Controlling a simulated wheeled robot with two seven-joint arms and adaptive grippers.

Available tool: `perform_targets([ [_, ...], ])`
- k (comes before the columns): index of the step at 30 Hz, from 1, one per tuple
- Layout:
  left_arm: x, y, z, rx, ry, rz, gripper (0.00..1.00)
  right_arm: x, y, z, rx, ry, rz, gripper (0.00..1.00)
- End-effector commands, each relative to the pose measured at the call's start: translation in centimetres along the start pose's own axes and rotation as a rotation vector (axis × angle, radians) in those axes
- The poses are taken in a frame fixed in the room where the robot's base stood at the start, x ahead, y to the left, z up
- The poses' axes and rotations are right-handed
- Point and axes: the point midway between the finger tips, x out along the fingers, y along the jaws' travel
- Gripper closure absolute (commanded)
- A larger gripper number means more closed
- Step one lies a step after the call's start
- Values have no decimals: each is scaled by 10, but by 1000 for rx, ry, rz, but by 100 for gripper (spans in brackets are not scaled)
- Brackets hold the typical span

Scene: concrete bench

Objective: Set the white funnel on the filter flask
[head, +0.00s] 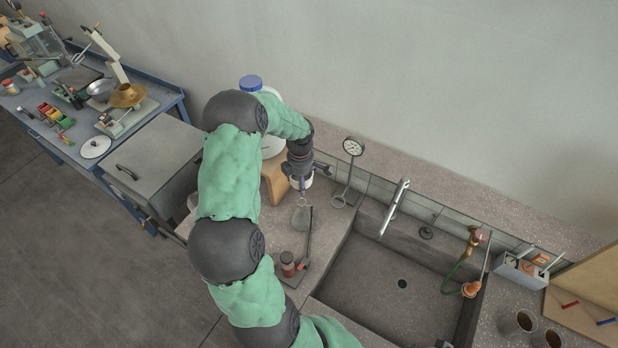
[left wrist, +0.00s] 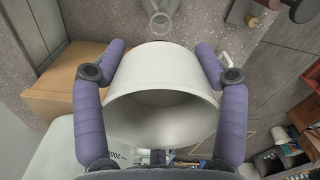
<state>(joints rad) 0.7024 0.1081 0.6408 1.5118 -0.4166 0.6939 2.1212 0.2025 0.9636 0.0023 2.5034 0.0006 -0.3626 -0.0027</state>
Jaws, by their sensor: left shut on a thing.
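The white funnel (head: 301,184) is held below my left gripper (head: 300,168) in the head view. In the left wrist view the funnel (left wrist: 160,112) fills the middle, wide mouth toward the camera, between the two purple fingers of my left gripper (left wrist: 160,72), which are shut on it. The clear filter flask (head: 301,217) stands on the bench just in front of the funnel in the head view. The flask also shows at the top of the left wrist view (left wrist: 160,8). The funnel looks apart from the flask; its stem is hidden. My right gripper is not in view.
A wooden block (head: 272,184) stands left of the funnel, by a white jug with a blue cap (head: 250,83). A dial gauge on a stand (head: 352,147) is to the right. A red-brown bottle (head: 288,262) stands in front, and a sink (head: 385,275) lies right.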

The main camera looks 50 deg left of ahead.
Motion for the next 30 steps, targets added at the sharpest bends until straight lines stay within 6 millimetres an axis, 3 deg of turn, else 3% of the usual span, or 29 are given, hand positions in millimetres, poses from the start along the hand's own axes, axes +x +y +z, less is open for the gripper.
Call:
perform_targets([
  [8, 7, -1, -1, -8, 0, -1, 64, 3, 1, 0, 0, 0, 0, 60],
  [24, 42, -1, -1, -7, 1, -2, 64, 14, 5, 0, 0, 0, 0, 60],
  [30, 57, -1, -1, -7, 1, -1, 64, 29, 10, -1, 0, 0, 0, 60],
])
